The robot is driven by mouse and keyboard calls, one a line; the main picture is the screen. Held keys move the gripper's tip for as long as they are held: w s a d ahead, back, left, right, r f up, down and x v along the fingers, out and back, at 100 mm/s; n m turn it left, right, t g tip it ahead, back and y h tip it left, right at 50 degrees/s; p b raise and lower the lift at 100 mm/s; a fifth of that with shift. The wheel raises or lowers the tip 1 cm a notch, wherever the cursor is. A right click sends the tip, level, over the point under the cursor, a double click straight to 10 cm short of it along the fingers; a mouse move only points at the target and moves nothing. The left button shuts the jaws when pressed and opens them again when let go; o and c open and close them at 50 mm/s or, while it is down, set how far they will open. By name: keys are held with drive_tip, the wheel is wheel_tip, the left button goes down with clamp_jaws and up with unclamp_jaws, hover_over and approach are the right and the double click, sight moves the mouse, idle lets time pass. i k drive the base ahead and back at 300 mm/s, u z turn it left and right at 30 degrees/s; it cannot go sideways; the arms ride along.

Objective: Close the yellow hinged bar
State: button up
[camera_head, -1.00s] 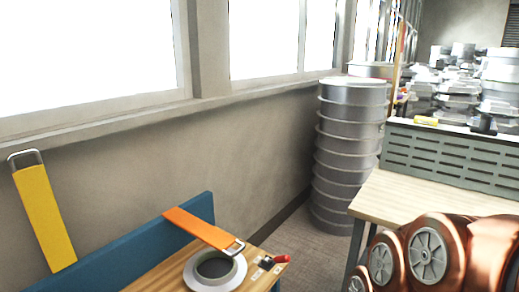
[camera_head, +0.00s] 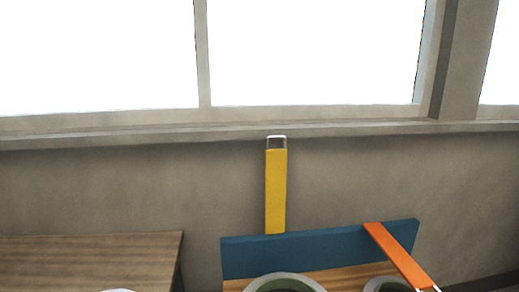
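The yellow hinged bar (camera_head: 276,191) stands upright behind the blue board (camera_head: 310,250), against the grey wall. It has a metal loop (camera_head: 276,142) at its top end. Its lower end is hidden behind the board's top edge. An orange bar (camera_head: 398,256) of similar shape lies across the board and slopes down toward me, its metal end cut by the bottom edge of the picture. My gripper is not in view.
Round grey-white rings (camera_head: 284,280) sit in front of the board on a wooden surface (camera_head: 345,275). A wooden table (camera_head: 95,256) stands at the left, with a gap between it and the board. A window sill (camera_head: 130,133) runs along the wall.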

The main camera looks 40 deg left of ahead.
sight(275, 160)
drive_tip(key=u, duration=1.6)
